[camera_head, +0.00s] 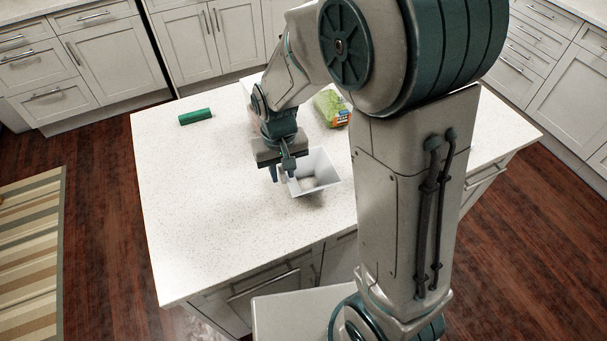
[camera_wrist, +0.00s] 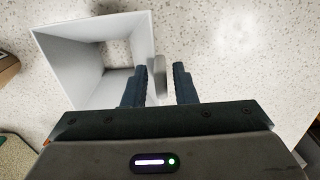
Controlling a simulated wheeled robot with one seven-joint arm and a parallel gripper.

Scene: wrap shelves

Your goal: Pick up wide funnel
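The wide funnel is a white, square, box-like piece with sloping walls (camera_head: 322,184), standing on the white counter in the head view. In the wrist view the funnel (camera_wrist: 63,75) fills the upper left, and speckled counter shows through its inner opening. My gripper (camera_head: 281,174) is low at the funnel's left side. In the wrist view my gripper (camera_wrist: 160,82) is open, with a small pale tab at the funnel's right wall between the fingers. Gaps show beside the tab. The left finger overlaps the funnel's wall; I cannot tell whether they touch.
A green cylinder (camera_head: 196,116) lies on the counter (camera_head: 200,220) at the left. A brown box edge (camera_wrist: 7,68) shows in the wrist view.

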